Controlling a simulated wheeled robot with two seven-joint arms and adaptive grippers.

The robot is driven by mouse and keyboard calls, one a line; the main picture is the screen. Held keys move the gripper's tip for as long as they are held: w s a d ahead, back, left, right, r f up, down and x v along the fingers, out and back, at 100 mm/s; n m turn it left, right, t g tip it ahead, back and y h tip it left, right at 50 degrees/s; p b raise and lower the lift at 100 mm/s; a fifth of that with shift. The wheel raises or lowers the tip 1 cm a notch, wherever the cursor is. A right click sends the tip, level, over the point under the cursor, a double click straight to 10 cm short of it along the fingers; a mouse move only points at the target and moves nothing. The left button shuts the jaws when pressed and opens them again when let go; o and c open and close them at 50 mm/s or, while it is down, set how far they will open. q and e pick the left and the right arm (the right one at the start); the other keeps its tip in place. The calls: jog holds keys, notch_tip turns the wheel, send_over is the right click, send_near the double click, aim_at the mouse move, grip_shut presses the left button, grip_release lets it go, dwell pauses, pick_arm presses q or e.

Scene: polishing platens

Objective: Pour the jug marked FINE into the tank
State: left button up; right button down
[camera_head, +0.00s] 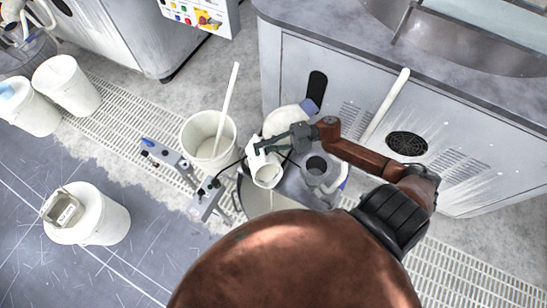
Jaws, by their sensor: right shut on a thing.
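My right gripper (268,143) is shut on a small white jug (265,173), low beside the cabinet. The jug's round open mouth faces up toward the camera; I cannot tell how far it is tilted, and no FINE mark is readable. Below it is a wide grey round vessel (243,192), likely the tank, partly hidden by the jug and my own brown body. A white container with a blue part (285,118) stands behind the gripper. A grey-white jug-like container (318,170) with a dark round opening is to the right. My left gripper is not in view.
A white bucket (196,140) with a pale stick stands left of the jug. A metal fixture (168,156) is on the floor grating. The grey sink cabinet (300,62) closes off the back.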

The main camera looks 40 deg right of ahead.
jog(key=shift+s+r, duration=0.15)
jog(key=shift+r, duration=0.1)
dwell(0.3)
jog(key=shift+s+a, duration=0.1)
jog(key=shift+s+r+n, duration=0.1)
jog(key=shift+n, duration=0.2)
jog(key=shift+s+a+r, duration=0.1)
jog(key=shift+s+r, duration=0.1)
dwell(0.5)
jog(key=shift+s+a+r+n, duration=0.1)
jog(key=shift+s+r+n, duration=0.1)
jog(key=shift+s+n, duration=0.15)
dwell(0.3)
